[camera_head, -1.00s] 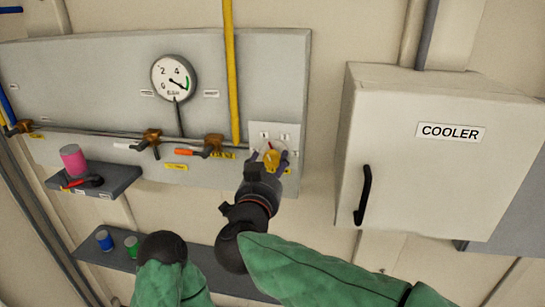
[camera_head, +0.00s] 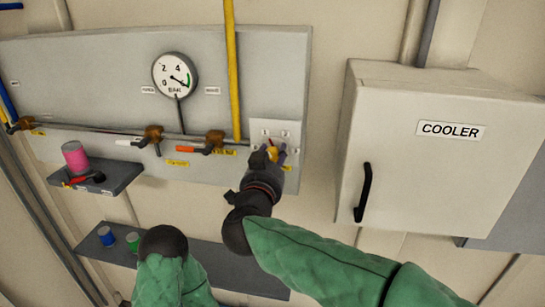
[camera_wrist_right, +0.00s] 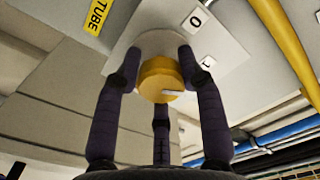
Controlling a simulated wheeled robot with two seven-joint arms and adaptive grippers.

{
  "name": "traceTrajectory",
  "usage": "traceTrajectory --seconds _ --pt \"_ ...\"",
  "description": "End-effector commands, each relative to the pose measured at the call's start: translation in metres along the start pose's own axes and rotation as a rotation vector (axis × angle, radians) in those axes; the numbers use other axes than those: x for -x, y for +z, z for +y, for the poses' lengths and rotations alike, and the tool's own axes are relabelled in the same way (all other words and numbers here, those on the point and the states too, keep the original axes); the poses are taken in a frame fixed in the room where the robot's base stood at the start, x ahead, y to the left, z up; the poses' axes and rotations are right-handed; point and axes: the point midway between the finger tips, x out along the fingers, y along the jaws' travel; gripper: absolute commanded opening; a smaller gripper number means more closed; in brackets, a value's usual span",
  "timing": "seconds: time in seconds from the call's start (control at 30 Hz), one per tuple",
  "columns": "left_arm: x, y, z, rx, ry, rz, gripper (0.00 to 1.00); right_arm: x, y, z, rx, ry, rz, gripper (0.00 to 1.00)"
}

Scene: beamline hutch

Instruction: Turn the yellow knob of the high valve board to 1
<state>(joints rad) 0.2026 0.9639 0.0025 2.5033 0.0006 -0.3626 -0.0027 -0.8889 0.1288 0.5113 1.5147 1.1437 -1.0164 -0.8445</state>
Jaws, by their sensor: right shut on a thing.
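The yellow knob (camera_head: 273,154) sits on a small light plate (camera_head: 292,131) at the right end of the grey valve board (camera_head: 110,75). My right gripper (camera_head: 270,157) reaches it from below and is shut on it. In the right wrist view the gripper's dark fingers stand around the knob (camera_wrist_right: 160,78), with fingertips at its sides. A short white mark shows on the knob's lower right edge. Two small number labels, one reading 0 (camera_wrist_right: 196,20), are on the plate beside it. I cannot tell which number the knob points at.
A white COOLER box (camera_head: 430,160) with a black handle juts out to the right. A yellow pipe (camera_head: 231,70) runs down left of the knob. Brass valves, a gauge (camera_head: 175,75) and a shelf with a pink can (camera_head: 75,157) are further left.

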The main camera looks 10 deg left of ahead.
Motion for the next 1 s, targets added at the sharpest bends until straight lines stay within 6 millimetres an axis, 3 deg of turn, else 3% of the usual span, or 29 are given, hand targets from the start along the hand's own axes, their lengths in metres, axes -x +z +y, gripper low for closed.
traceTrajectory --seconds 0.3,0.6,0.63,0.7,1.0 --pt "0.021 0.001 0.007 0.000 0.000 0.000 0.63 0.000 0.006 0.001 0.101 0.002 -0.014 0.07" --pt "0.020 0.001 0.007 0.000 0.000 0.000 0.63 0.000 0.011 0.002 0.114 0.001 -0.016 0.07" --pt "0.020 0.001 0.007 0.000 0.000 0.000 0.63 0.000 0.011 0.002 0.114 0.001 -0.016 0.45" --pt "0.020 0.001 0.007 0.000 0.000 0.000 0.63 0.000 0.011 0.002 0.114 0.001 -0.017 0.63" --pt "0.020 0.001 0.007 0.000 0.000 0.000 0.63 0.001 0.005 0.001 0.108 0.000 -0.008 0.63"
